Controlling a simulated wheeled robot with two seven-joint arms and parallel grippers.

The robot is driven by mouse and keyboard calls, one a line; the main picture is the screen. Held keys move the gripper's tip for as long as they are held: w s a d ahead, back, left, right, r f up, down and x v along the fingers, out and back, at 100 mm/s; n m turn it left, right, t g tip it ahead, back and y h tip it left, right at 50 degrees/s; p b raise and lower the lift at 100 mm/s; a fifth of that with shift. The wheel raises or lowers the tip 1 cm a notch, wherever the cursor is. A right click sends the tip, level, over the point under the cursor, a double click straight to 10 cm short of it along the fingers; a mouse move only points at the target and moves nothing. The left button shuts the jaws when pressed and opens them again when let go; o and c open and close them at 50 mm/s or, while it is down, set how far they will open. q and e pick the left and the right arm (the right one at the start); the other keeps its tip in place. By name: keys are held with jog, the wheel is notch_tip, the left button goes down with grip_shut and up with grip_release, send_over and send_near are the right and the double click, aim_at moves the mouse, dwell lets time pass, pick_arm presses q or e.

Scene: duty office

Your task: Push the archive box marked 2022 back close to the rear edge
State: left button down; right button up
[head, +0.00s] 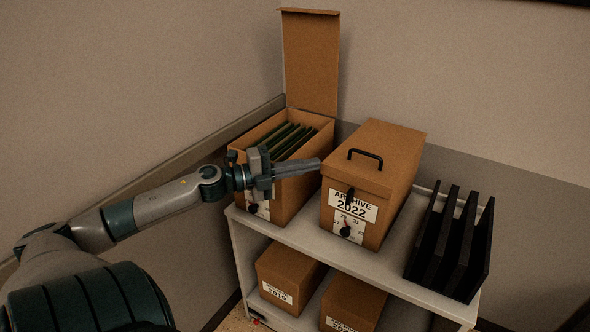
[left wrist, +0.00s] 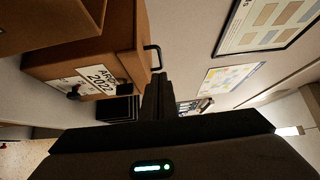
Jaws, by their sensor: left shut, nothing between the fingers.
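The archive box marked 2022 (head: 385,205) is a closed brown cardboard box with a black handle on its lid. It stands on the top shelf, between an open archive box and a black rack. It also shows in the left wrist view (left wrist: 120,40), with its label and handle. My left gripper (head: 318,164) is shut and empty. Its fingertips show at the upper front left corner of the 2022 box; whether they touch it I cannot tell. In the left wrist view the fingers (left wrist: 158,90) appear beside the box. My right gripper is not in view.
The open box (head: 284,203) with several dark folders and a raised lid stands left of the 2022 box. The black rack (head: 450,245) stands to the right. Smaller boxes (head: 290,272) sit on the lower shelf. The white shelf (head: 300,236) stands in a wall corner.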

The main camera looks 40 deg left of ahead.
pick_arm(q)
jog(key=shift+v, duration=1.6)
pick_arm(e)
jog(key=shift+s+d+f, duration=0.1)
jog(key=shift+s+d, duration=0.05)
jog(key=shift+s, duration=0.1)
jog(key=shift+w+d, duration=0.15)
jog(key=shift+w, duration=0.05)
